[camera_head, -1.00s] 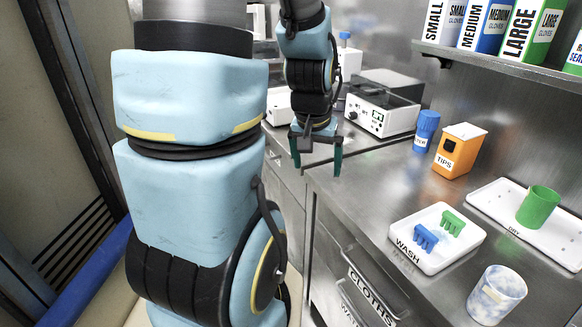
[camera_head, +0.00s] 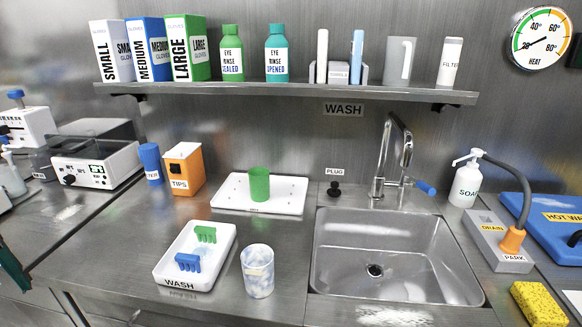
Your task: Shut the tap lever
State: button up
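The steel tap (camera_head: 380,160) stands behind the sink (camera_head: 335,255) on the right, with its curved spout over the basin. Its lever (camera_head: 425,188) has a blue tip and sticks out to the right from the tap's base. I see no clear water stream under the spout. Of my gripper, only one dark green finger (camera_head: 13,270) shows at the far left edge, well away from the tap. The rest of the gripper is out of frame, so its opening does not show.
A soap bottle (camera_head: 467,180) and a grey hose parked at an orange fitting (camera_head: 511,240) stand right of the tap. The plug (camera_head: 334,189) lies to its left. A shelf (camera_head: 290,91) overhangs the back. A cup (camera_head: 258,272) and wash tray (camera_head: 170,272) stand left of the sink.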

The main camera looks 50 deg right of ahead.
aim_at(409, 177)
jog(key=k+l+z, duration=0.2)
jog(key=z, duration=0.15)
jog(key=k+l+z, duration=0.15)
jog(key=z, duration=0.2)
jog(key=k+l+z, duration=0.1)
jog(key=l+z, duration=0.3)
